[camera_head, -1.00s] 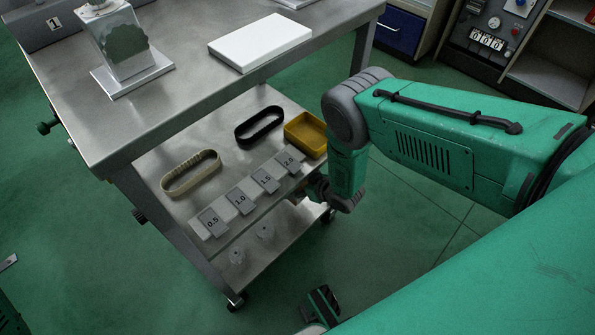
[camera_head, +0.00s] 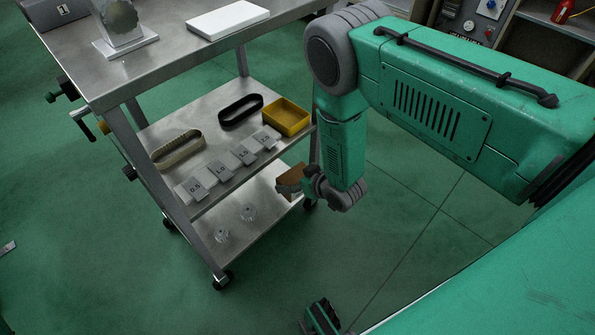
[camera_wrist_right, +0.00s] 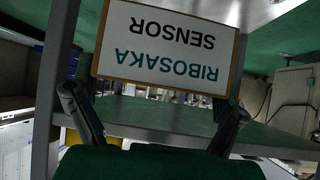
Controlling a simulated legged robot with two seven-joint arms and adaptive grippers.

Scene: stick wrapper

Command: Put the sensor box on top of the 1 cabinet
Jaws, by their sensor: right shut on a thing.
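The sensor box is a brown cardboard box with a white label reading "RIBOSAKA SENSOR", upside down in the right wrist view (camera_wrist_right: 165,45). In the head view its brown side (camera_head: 289,179) shows at the right end of the cart, below the middle shelf's level. My right gripper (camera_head: 303,183) is shut on the box, with one finger at each side in the wrist view (camera_wrist_right: 157,95). A grey block (camera_head: 42,14) with a "1" label stands at the cart top's far left. I cannot tell whether it is the 1 cabinet.
The metal cart's top (camera_head: 150,65) holds a white slab (camera_head: 228,20) and a clear block on a plate (camera_head: 122,25). Floor right of the cart is open.

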